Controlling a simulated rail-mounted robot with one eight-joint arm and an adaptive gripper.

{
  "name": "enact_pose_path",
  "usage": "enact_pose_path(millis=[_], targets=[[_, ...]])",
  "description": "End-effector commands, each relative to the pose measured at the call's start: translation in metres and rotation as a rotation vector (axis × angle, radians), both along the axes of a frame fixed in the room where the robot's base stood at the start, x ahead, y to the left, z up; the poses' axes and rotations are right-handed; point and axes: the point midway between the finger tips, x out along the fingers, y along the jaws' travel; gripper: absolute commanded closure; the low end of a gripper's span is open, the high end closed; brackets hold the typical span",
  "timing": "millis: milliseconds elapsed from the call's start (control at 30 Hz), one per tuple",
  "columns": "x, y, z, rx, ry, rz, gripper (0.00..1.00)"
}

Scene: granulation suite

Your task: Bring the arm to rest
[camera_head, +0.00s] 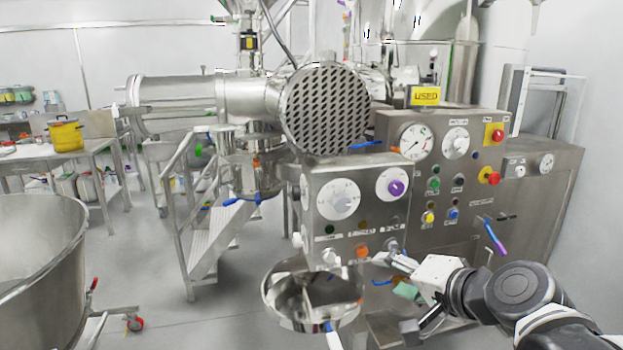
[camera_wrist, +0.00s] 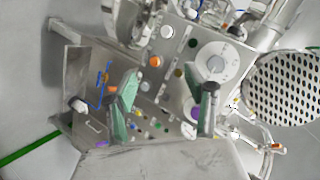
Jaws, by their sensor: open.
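My gripper (camera_head: 408,291) is at the lower right in the head view, at the end of my arm, which comes in from the right edge. It is in front of the lower part of the steel control box (camera_head: 352,207). In the wrist view, my gripper (camera_wrist: 165,106) shows two green-padded fingers standing wide apart with nothing between them. The control panel (camera_wrist: 160,75) with its knobs and buttons lies beyond the fingers. I cannot tell the exact gap between the fingers and the panel.
A round steel bowl (camera_head: 312,325) sits just left of my gripper. A larger panel (camera_head: 470,165) with gauges and buttons stands behind. Steel steps (camera_head: 215,240), a large vessel (camera_head: 35,260) and a table (camera_head: 60,160) stand left. Floor between the vessel and steps is clear.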

Motion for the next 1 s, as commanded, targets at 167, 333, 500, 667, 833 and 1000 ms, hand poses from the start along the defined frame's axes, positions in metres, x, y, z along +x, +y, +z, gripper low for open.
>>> enact_pose_path(millis=[167,333,500,667,833,1000], targets=[[-0.049,-0.003,-0.036,-0.354,0.084,0.144,0.51],[-0.089,-0.024,-0.060,-0.658,0.161,0.253,0.51],[-0.111,-0.045,-0.069,-0.845,0.212,0.312,0.51],[-0.117,-0.052,-0.071,-0.903,0.229,0.328,0.51],[-0.117,-0.053,-0.071,-0.904,0.230,0.328,0.52],[-0.117,-0.052,-0.071,-0.902,0.229,0.328,0.68]])
